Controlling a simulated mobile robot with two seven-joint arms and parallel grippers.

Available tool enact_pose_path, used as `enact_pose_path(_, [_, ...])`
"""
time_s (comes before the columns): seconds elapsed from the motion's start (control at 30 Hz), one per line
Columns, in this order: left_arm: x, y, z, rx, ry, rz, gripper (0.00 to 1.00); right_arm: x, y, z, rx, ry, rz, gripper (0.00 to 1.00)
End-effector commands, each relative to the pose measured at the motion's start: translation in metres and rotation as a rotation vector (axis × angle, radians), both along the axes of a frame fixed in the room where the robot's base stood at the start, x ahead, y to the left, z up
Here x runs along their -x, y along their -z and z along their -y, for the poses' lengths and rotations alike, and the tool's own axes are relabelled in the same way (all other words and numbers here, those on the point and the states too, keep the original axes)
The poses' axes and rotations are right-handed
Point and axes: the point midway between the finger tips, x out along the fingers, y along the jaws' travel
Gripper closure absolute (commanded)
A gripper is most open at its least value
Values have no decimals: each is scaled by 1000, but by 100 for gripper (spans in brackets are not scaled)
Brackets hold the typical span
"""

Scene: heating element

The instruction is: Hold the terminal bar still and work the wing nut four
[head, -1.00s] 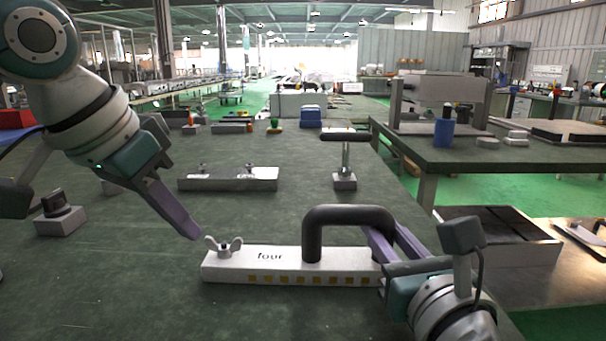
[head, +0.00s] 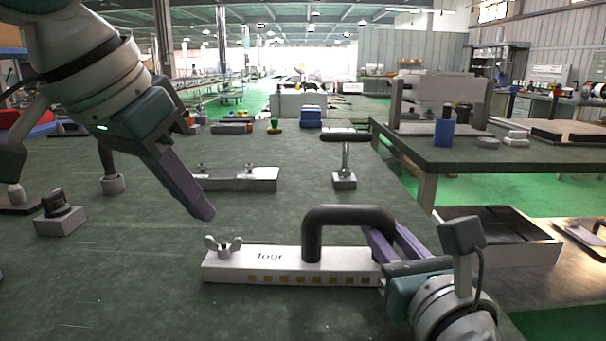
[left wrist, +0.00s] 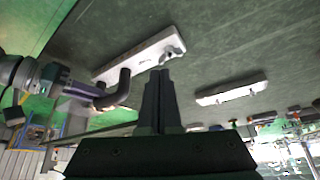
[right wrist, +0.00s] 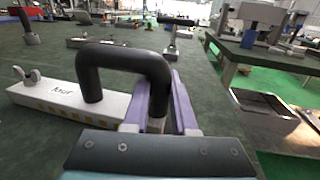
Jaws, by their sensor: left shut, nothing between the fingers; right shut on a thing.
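The white terminal bar (head: 290,266), marked "four" with yellow squares along its front, lies on the dark green table. A grey wing nut (head: 223,245) sits on its left end. A black arched handle (head: 350,215) rises from the bar. My right gripper (head: 378,245) is shut on the handle's right leg; the right wrist view shows its purple fingers around it (right wrist: 160,100). My left gripper (head: 205,214) is shut and empty, above and behind the wing nut, apart from it. The left wrist view shows its closed fingers (left wrist: 159,75) near the wing nut (left wrist: 172,52).
Another bar (head: 240,180) with wing nuts lies behind. A stand with a black crossbar (head: 344,180) is at the back centre. A small grey block (head: 60,220) stands at the left. A second table (head: 500,150) is at the right. The table front left is clear.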

Motion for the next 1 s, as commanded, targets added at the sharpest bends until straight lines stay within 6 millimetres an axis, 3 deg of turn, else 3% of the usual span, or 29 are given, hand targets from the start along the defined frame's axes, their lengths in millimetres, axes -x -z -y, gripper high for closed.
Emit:
enact_pose_path(0.43, [0, 55, 0, 0, 0, -3, 100, 0, 0, 0, 0, 0, 0, 100])
enact_pose_path(1.0, [0, 62, 0, -1, 1, -1, 100, 0, 0, 0, 0, 0, 0, 100])
